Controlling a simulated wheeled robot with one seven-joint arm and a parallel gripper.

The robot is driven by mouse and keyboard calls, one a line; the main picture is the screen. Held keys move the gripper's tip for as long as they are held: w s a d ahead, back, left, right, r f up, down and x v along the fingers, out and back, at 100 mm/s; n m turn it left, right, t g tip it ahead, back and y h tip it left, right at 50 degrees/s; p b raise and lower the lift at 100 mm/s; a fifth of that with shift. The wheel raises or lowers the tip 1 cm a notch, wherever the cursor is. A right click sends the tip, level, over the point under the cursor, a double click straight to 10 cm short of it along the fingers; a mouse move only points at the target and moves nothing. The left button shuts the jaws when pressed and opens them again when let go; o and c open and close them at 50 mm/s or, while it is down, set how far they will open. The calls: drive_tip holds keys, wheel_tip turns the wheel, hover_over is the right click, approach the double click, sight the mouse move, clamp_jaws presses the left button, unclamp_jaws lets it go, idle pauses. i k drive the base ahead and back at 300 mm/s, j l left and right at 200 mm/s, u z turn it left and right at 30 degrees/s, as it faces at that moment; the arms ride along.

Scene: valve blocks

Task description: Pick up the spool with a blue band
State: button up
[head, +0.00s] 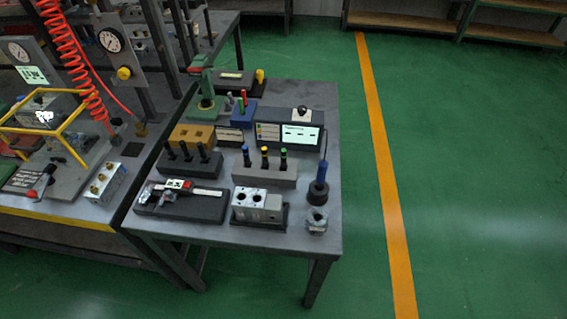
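A grey block (262,175) on the small table holds three dark upright spools with small coloured bands. The middle spool (265,158) looks yellow-banded, and the left spool (246,156) has a yellowish or greenish band. The spools stand apart in a row, with their lower ends hidden in the block. My gripper is not in view.
A dark block with black pins (190,166) stands left of the spools. A grey device with a screen (290,131) is behind. A metal valve block (259,206) is in front, and a blue-handled tool (319,183) stands right. Green floor (455,200) is clear.

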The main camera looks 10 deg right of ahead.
sight(245, 149)
drive_tip(key=i+j+z, duration=0.1)
drive_tip(key=j+z, duration=0.85)
drive_tip(key=j, duration=0.65)
drive_tip(key=k+j+z, duration=0.1)
drive_tip(key=j, duration=1.4)
drive_tip(key=k+j+z, duration=0.15)
drive_tip(key=j, duration=0.6)
